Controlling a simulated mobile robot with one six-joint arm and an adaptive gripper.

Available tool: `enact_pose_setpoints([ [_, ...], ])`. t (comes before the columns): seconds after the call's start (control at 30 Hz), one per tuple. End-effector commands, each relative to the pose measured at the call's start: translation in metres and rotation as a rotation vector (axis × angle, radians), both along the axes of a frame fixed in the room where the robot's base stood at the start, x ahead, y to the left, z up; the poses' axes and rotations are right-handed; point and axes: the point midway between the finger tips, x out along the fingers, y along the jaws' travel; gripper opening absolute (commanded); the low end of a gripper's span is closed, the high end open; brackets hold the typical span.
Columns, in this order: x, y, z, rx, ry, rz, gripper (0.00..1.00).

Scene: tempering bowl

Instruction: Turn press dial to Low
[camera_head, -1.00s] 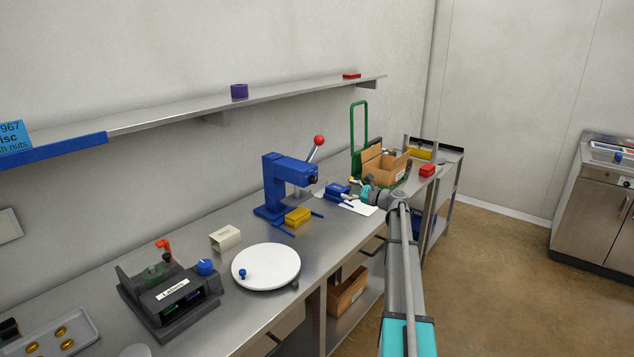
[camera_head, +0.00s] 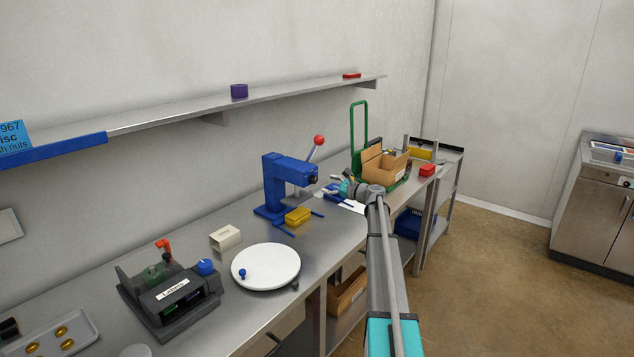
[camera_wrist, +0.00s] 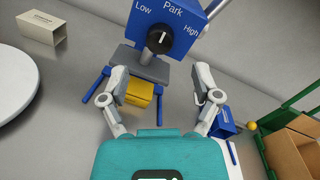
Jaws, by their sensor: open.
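The blue press (camera_head: 282,185) with a red-balled lever (camera_head: 319,140) stands on the steel bench. In the wrist view its blue face (camera_wrist: 183,40) reads Low at left, Park at top and High at right. The black press dial (camera_wrist: 159,41) sits on that face, its white mark pointing up towards Park. My gripper (camera_wrist: 158,73) is open and empty, its fingers spread to either side below the dial and apart from it. In the head view my gripper (camera_head: 336,184) is just right of the press, above the bench.
A yellow block (camera_head: 298,216) lies at the press base. A white round plate (camera_head: 266,268) and a cream box (camera_head: 225,238) lie to the left. A cardboard box (camera_head: 385,165) and green frame (camera_head: 353,135) stand to the right. A shelf (camera_head: 250,98) runs above along the wall.

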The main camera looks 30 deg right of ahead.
Motion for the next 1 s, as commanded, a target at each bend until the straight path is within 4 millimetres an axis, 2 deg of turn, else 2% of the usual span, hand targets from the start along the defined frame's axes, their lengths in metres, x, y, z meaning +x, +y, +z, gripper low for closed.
enact_pose_setpoints([
  [0.03,0.009,0.003,0.0,0.0,0.0,0.001,0.81],
  [0.2,0.03,0.015,0.0,0.0,0.0,0.001,0.81],
  [0.4,0.045,0.023,0.0,0.0,0.0,0.0,0.81],
  [0.87,0.05,0.027,0.0,0.0,0.0,0.0,0.81],
  [1.0,0.05,0.027,0.0,0.0,0.0,0.0,0.55],
])
